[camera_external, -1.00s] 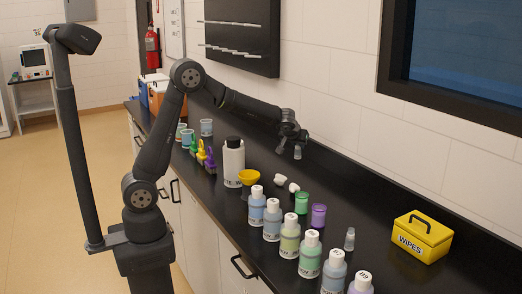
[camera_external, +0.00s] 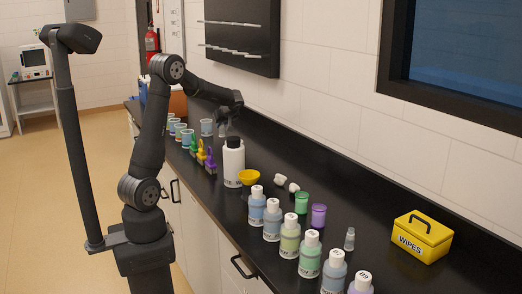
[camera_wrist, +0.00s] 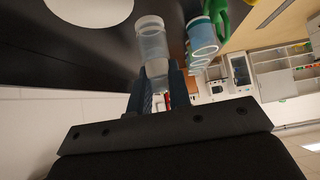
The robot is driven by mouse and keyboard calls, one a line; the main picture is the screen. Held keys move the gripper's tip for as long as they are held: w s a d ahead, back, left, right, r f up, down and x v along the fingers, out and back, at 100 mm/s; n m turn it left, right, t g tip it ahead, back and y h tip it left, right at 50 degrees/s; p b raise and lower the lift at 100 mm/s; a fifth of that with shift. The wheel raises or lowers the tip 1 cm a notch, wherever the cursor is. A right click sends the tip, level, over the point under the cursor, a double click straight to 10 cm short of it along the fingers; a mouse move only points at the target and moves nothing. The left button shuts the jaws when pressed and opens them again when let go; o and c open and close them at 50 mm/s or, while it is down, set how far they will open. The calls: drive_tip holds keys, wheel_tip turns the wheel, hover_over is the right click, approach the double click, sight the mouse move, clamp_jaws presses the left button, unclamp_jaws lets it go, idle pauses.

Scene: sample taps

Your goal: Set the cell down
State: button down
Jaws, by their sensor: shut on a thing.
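My gripper (camera_external: 226,122) hangs low over the far part of the black counter, just behind the white bottle. It is shut on the cell (camera_wrist: 151,42), a small clear vial with a narrower pale end between the fingers (camera_wrist: 158,85). In the outside view the cell is small and partly hard to make out below the fingers. A clear cup (camera_external: 207,127) stands just left of the gripper. I cannot tell whether the cell touches the counter. Another similar small vial (camera_external: 350,239) stands near the yellow wipes box.
The white bottle with black cap (camera_external: 233,162) is close in front of the gripper. Blue cups (camera_external: 180,129) and coloured dropper bottles (camera_external: 203,152) stand to its left. Labelled bottles (camera_external: 290,236) line the front edge. The wipes box (camera_external: 422,237) is at right. The counter behind is clear.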

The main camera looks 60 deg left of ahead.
drive_tip(key=shift+s+x, duration=0.45)
drive_tip(key=shift+x, duration=2)
drive_tip(key=shift+s+x, duration=0.4)
drive_tip(key=shift+x, duration=2.1)
drive_tip(key=shift+s+x, duration=0.45)
drive_tip(key=shift+x, duration=2)
drive_tip(key=shift+f, duration=0.1)
drive_tip(key=c, duration=1.3)
unclamp_jaws()
drive_tip(key=shift+c, duration=0.2)
drive_tip(key=shift+d+r, duration=0.25)
drive_tip(key=shift+r, duration=0.05)
drive_tip(key=v, duration=1.1)
